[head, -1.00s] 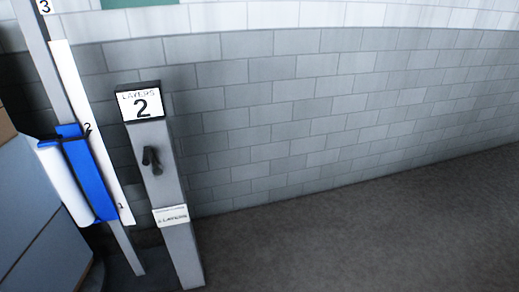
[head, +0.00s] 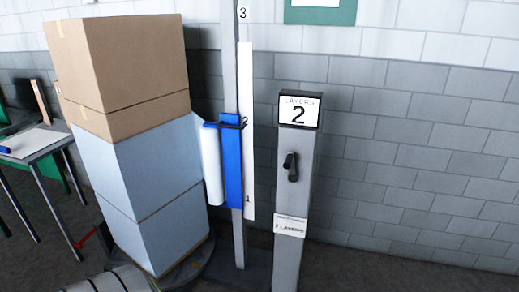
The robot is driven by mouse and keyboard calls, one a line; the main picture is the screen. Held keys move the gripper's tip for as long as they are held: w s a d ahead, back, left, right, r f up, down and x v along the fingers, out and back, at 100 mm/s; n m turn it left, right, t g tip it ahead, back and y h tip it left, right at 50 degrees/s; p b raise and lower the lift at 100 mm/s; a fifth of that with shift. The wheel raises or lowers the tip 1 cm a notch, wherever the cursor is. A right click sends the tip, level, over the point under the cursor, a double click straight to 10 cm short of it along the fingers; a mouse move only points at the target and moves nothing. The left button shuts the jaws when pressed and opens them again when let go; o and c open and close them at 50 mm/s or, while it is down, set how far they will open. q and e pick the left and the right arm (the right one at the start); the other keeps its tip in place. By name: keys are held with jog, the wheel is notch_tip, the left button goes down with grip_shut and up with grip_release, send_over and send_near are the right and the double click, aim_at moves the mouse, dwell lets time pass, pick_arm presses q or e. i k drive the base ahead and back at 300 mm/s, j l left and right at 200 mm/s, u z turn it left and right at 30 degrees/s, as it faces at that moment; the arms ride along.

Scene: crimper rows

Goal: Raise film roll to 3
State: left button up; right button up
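The white film roll (head: 211,165) stands upright on the blue carriage (head: 231,165) on a grey mast. The carriage's top is at about the mark 2 on the white scale strip (head: 248,75), and its lower end is near mark 1. The mark 3 (head: 242,13) is higher on the mast. To the right a grey post (head: 293,235) carries a sign (head: 299,111) reading LAYERS 2 and a dark handle (head: 291,167). Neither gripper can be made out in the head view.
A stack of boxes, brown (head: 130,60) above and pale blue (head: 150,185) below, stands left of the mast on a dark round base (head: 190,268). A table (head: 30,145) is at the far left. Open floor lies at the lower right, before a grey block wall (head: 430,140).

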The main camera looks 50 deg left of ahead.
aim_at(229, 124)
jog(key=u, duration=1.85)
